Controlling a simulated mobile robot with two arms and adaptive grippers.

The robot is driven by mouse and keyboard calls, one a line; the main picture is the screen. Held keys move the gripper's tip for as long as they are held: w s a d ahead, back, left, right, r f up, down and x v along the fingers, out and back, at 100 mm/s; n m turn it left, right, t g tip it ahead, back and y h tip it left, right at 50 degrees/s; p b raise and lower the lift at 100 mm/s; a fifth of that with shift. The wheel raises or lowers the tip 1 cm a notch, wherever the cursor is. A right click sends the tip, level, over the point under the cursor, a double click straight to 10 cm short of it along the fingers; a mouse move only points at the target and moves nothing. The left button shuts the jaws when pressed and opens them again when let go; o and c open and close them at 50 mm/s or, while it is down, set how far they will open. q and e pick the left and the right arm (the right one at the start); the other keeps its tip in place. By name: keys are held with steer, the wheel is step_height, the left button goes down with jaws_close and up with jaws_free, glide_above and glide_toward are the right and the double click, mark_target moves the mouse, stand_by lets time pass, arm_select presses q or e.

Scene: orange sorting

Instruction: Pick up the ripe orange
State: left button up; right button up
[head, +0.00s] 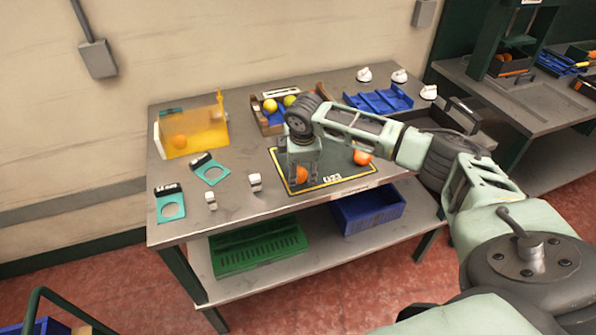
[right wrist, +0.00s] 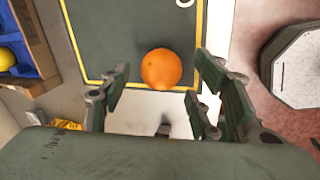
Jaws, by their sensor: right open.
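My right gripper (head: 304,182) points down over the left part of a dark mat (head: 335,178) with a yellow border. Its fingers are open, and an orange (head: 301,175) shows partly behind them. In the right wrist view an orange (right wrist: 161,69) lies on the mat (right wrist: 130,25) by its yellow edge. It appears between and just beyond the open fingertips of the right gripper (right wrist: 163,82); contact cannot be told. A second, redder orange (head: 362,157) rests on the mat's right side. My left gripper is not in view.
A wooden crate (head: 262,122) with yellow and green fruit stands behind the mat. A translucent yellow bin (head: 205,128) with an orange piece of fruit is at the left. A blue tray (head: 378,101) is at the back right. Teal tags (head: 171,205) and small white items (head: 255,182) lie left of the mat.

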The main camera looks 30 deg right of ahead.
steer(key=shift+x, duration=1.25)
steer(key=shift+w, duration=0.15)
steer(key=c, duration=0.9)
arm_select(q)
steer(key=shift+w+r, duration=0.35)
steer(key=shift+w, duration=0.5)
arm_select(e)
steer(key=c, duration=0.3)
